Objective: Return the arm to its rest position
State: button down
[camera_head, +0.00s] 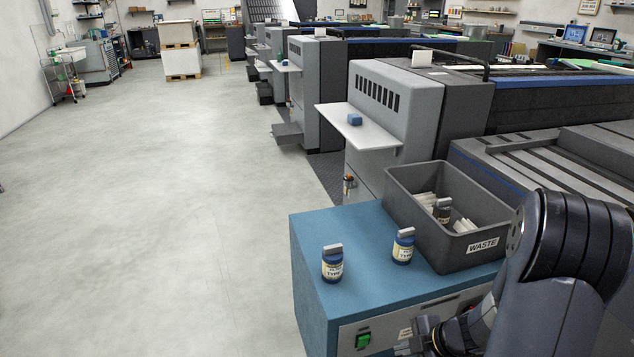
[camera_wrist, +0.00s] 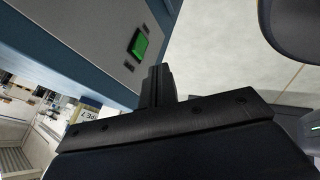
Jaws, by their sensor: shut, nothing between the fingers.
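My gripper (camera_wrist: 158,85) shows in the wrist view with its fingers together and nothing between them. It is close in front of the blue cabinet, near a green switch (camera_wrist: 138,44). In the head view my arm is folded at the lower right, and the gripper's end is low by the cabinet's front face, partly cut off by the picture's bottom edge.
The blue cabinet (camera_head: 345,245) carries two blue labelled bottles, one at the left (camera_head: 332,264) and one at the right (camera_head: 403,246). A grey WASTE bin (camera_head: 413,208) on it holds white items and a dark bottle (camera_head: 442,210). Open floor (camera_head: 150,220) lies left; printing machines (camera_head: 385,110) stand behind.

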jog(key=p, duration=0.5)
jog(key=shift+s+r+p, duration=0.15)
jog(key=shift+r+p, duration=0.1)
jog(key=shift+p, duration=0.15)
jog(key=shift+s+p, duration=0.2)
jog(key=shift+p, duration=0.9)
jog(key=shift+s+f+p, duration=0.2)
jog(key=shift+f+p, duration=0.15)
jog(key=shift+p, duration=0.2)
jog(key=shift+r, duration=0.15)
